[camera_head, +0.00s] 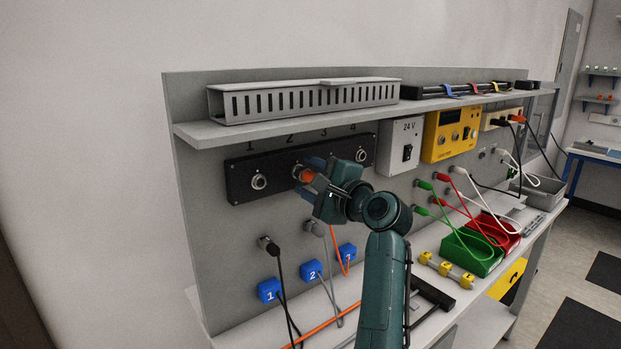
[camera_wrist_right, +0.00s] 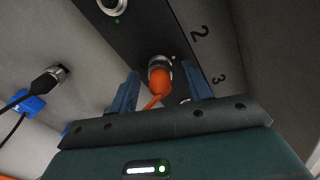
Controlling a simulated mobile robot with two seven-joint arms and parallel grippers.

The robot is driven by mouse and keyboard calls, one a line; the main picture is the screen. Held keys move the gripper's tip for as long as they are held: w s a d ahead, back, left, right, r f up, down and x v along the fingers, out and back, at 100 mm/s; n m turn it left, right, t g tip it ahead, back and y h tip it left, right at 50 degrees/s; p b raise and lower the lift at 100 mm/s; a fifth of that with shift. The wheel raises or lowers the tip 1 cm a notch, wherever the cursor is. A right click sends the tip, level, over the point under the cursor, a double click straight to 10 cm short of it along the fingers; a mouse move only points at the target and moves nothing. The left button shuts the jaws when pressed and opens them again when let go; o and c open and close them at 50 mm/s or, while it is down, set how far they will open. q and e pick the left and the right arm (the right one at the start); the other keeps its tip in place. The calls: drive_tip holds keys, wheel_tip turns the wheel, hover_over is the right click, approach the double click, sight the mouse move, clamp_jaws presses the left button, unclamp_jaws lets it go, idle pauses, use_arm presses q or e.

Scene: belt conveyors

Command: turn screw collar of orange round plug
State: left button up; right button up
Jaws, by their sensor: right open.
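The orange round plug (camera_head: 306,175) sits at the second socket of the black panel (camera_head: 240,185), its orange cable hanging down. In the right wrist view the orange plug (camera_wrist_right: 163,82) shows with a metal ring (camera_wrist_right: 158,64) around its panel end. My right gripper (camera_head: 311,179) is in front of the panel at the plug. In the right wrist view my right gripper's (camera_wrist_right: 160,92) blue fingers are open, one on each side of the plug, with visible gaps. My arm and gripper partly hide the third socket in the head view. My left gripper is not in view.
The first socket (camera_head: 259,181) is empty to the left; the fourth socket (camera_head: 361,155) is to the right. A shelf (camera_head: 330,119) overhangs the panel. Below hang a black plug (camera_head: 267,243) and a grey plug (camera_head: 315,228) with cables. Blue numbered tags (camera_head: 269,290) are lower down.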

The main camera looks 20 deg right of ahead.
drive_tip(key=b+v, duration=0.2)
drive_tip(key=v, duration=1.1)
drive_tip(key=shift+s, duration=0.1)
